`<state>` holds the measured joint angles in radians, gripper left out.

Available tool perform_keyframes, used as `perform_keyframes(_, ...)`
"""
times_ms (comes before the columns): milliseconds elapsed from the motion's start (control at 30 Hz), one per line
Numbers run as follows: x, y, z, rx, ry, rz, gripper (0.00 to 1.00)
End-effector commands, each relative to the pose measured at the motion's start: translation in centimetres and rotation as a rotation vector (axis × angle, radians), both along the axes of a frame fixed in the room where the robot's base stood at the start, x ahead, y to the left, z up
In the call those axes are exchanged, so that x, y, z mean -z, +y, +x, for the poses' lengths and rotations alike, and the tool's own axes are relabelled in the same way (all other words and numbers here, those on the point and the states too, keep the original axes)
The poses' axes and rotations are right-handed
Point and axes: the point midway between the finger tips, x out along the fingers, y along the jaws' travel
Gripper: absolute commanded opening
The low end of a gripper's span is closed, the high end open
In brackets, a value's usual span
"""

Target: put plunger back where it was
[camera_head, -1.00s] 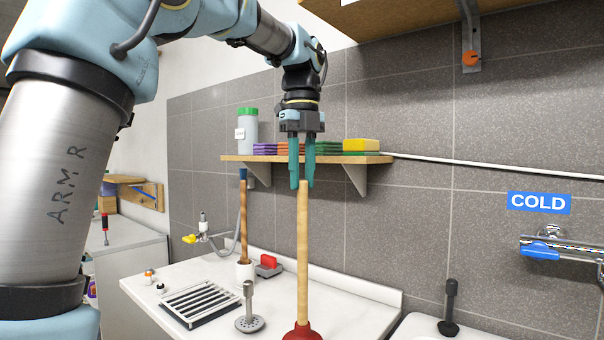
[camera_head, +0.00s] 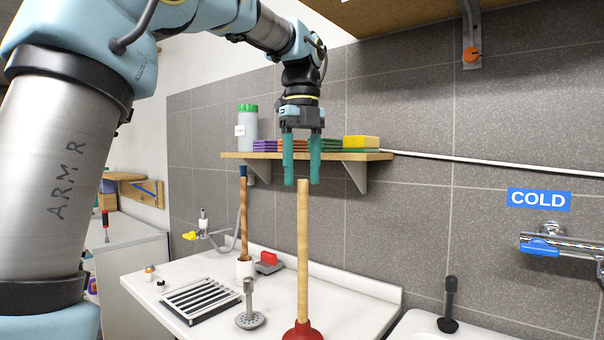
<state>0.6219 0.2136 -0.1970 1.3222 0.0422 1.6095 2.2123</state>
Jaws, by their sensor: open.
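The plunger (camera_head: 303,255) stands upright on the white counter, with a long wooden handle and a red rubber cup (camera_head: 302,331) at the bottom edge of the picture. The fingertips are at about the height of the handle's top end, one on each side in the picture. I cannot tell whether they touch the handle, but a small gap seems to show above its top.
A wooden shelf (camera_head: 230,156) with sponges and a green-capped bottle (camera_head: 247,130) is behind my gripper. A brush (camera_head: 243,215) in a white holder, a drain rack (camera_head: 201,301) and a metal strainer plug (camera_head: 250,318) are left of the plunger. A tap (camera_head: 560,246) is at right.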

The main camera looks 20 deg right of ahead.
Motion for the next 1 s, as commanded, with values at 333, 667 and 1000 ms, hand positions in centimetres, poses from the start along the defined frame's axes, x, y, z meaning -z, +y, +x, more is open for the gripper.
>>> perform_keyframes(333,-5.5,-0.1,0.1,0.001,-0.001,-0.002,0.56)
perform_keyframes(667,-7.1,0.0,0.0,0.000,0.000,0.000,0.56)
perform_keyframes(1000,-1.9,2.4,3.0,-0.345,-0.010,-0.001,0.56)
